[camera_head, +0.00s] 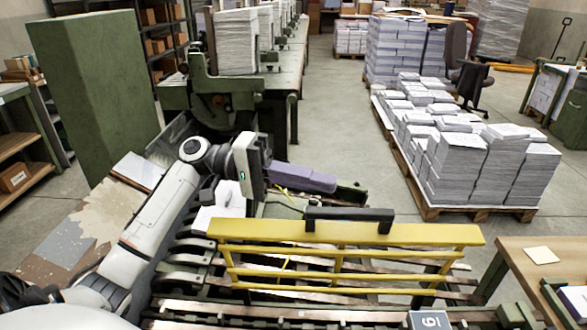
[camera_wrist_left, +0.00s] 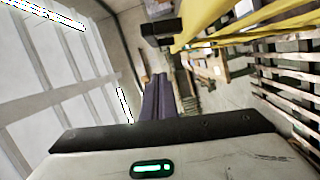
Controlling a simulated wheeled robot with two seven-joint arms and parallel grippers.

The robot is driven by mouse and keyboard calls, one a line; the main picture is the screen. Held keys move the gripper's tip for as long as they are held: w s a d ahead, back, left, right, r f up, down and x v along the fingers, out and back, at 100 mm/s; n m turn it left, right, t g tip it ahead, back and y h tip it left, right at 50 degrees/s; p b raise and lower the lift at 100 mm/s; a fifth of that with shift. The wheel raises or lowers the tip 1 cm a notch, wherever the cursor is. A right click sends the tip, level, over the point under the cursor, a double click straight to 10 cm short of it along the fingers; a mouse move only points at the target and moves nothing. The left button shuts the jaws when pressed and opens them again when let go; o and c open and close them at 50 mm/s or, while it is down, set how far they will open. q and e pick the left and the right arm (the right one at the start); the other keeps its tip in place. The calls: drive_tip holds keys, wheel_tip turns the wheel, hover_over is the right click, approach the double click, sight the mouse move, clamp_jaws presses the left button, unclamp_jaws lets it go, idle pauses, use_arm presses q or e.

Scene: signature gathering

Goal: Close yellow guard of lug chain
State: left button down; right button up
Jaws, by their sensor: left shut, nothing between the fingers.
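The yellow guard (camera_head: 275,229) spans the lug chain at the lower centre of the head view, with a black handle (camera_head: 348,216) on its top bar. Thin yellow rails show below the bar, over the chain bars; I cannot tell its exact angle. The guard (camera_wrist_left: 255,22) and its handle (camera_wrist_left: 160,33) also show at the top of the left wrist view. My left gripper (camera_head: 328,184) is shut and empty, its purple fingers pointing right. It is behind the guard in the picture and apart from the handle. Its fingers (camera_wrist_left: 158,90) are together in the wrist view. My right gripper is not in view.
The lug chain's metal bars (camera_head: 180,278) lie left of and below the guard. A green machine (camera_head: 222,92) stands behind my left arm. Paper stacks (camera_head: 460,160) sit on a pallet at the right. A wooden table (camera_head: 525,275) stands at the lower right. The floor between is clear.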

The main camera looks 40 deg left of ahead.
use_arm(q)
drive_tip(key=d, duration=0.1)
drive_tip(key=s+d+p, duration=0.1)
drive_tip(key=d, duration=0.1)
drive_tip(key=s+d, duration=0.1)
drive_tip(key=shift+s+d+f, duration=0.1)
drive_tip(key=shift+d+f, duration=0.05)
drive_tip(key=shift+f, duration=0.2)
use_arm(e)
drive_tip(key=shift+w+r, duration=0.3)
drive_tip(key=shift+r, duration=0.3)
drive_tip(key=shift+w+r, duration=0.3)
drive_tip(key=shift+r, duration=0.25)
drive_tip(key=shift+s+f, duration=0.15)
